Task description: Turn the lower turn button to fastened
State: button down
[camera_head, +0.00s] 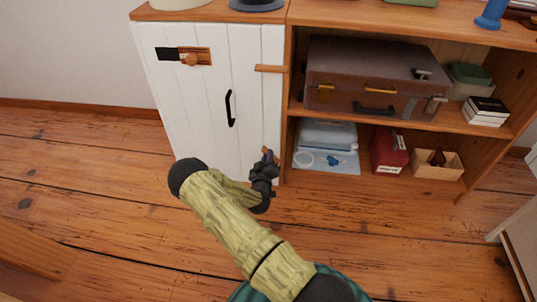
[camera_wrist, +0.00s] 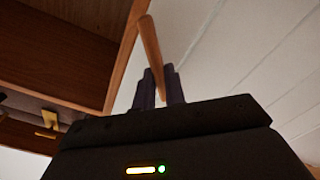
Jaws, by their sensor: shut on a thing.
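The white plank door (camera_head: 195,105) is closed against the wooden cabinet frame. The lower turn button (camera_wrist: 150,43), a slim wooden bar, stands between the two dark fingers of my gripper (camera_wrist: 159,88) in the wrist view, slightly tilted and near the seam between door and frame. In the head view my gripper (camera_head: 268,162) is low at the door's right edge and hides most of this button. My gripper is shut on it. The upper turn button (camera_head: 270,69) lies about level across the door edge and the frame.
The door has a black handle (camera_head: 230,108) and a wooden sliding latch (camera_head: 190,57). Open shelves to the right hold a brown suitcase (camera_head: 370,78), a red box (camera_head: 389,150) and a small wooden crate (camera_head: 438,172).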

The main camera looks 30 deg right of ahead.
jog(key=shift+a+f+n, duration=0.1)
jog(key=shift+f+n, duration=0.15)
jog(key=shift+n, duration=1.4)
jog(key=shift+a+f+n, duration=0.1)
jog(key=shift+f+n, duration=0.1)
jog(key=shift+n, duration=1.5)
jog(key=shift+f+n, duration=0.25)
jog(key=shift+n, duration=1.4)
jog(key=c, duration=1.5)
grip_release()
jog(key=shift+w+r, duration=0.1)
jog(key=shift+o, duration=0.2)
jog(key=p+v, duration=0.7)
jog(key=v, duration=1)
jog(key=shift+a, duration=0.2)
